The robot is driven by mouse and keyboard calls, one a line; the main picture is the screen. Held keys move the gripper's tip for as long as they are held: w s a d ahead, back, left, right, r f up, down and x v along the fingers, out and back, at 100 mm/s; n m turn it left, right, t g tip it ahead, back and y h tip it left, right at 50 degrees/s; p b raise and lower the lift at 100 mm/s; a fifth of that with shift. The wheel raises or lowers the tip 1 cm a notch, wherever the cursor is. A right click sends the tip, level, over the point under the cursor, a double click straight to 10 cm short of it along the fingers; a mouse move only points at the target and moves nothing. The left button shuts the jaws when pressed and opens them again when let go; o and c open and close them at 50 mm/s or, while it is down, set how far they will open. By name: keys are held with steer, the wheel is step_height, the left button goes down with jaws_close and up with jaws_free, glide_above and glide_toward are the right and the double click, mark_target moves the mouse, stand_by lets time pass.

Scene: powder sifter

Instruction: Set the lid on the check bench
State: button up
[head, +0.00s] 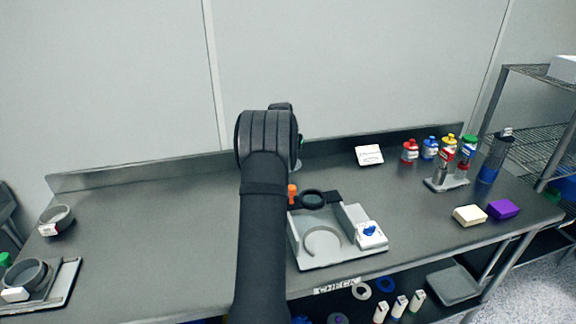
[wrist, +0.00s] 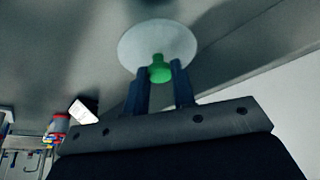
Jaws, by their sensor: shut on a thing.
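The lid (wrist: 150,43) is a pale round disc with a green knob (wrist: 159,68), seen in the wrist view. My gripper (wrist: 161,76) has its two blue fingers on either side of the knob and is shut on it. The lid appears to be over the grey bench top, but I cannot tell whether it touches it. In the head view my arm hides most of the gripper; only a sliver of the lid (head: 297,163) shows right of it. A grey fixture (head: 310,259) with a ring-shaped recess stands on the bench (head: 150,230), above a front-edge label (head: 337,286).
A dark ring (head: 313,199) and an orange piece (head: 292,193) sit by the fixture. Several coloured bottles (head: 430,148) and a white card (head: 369,155) stand back right. The bench left of my arm is mostly clear.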

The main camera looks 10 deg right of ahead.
steer(key=shift+a+f, duration=0.1)
steer(key=shift+f, duration=1.9)
steer(key=shift+f, duration=0.1)
steer(key=o, duration=1)
steer(key=v, duration=1.2)
